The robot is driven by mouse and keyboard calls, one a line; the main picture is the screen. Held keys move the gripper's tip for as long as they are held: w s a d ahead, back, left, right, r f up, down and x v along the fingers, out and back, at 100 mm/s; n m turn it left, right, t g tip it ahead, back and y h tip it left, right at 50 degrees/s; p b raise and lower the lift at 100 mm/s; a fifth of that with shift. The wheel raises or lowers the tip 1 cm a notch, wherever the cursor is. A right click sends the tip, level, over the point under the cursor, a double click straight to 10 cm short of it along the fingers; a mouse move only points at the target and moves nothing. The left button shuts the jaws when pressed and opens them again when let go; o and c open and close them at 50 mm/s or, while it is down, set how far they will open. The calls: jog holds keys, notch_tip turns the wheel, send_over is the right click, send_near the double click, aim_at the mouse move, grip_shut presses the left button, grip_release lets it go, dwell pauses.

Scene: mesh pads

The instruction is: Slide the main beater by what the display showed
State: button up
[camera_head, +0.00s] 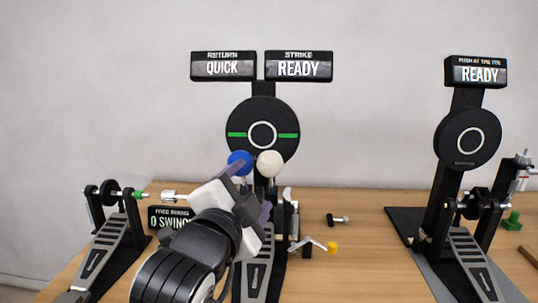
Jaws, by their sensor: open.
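The middle pad (262,112) is a black disc with a white ring and green marks. A white beater ball (269,164) and a blue ball (239,162) stand side by side low in front of it. Which one is the main beater I cannot tell. The return display (222,67) reads QUICK and the strike display (298,67) reads READY. My gripper (251,190) is open, with purple fingers, just below the two balls. Its fingers and body hide the beater shafts and part of the middle pedal (256,272). Whether a finger touches a shaft is unclear.
A left pedal (107,250) stands beside a free-swing sign (168,217), partly behind my arm. On the right are another pad (467,138) with a READY display (479,72) and its pedal (470,260).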

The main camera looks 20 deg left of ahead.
aim_at(265, 170)
jog(key=w, duration=0.4)
jog(key=w+p, duration=0.1)
jog(key=w, duration=0.2)
jog(key=w+p, duration=0.1)
jog(key=w, duration=0.3)
jog(key=shift+w+a, duration=0.3)
jog(key=shift+a, duration=0.05)
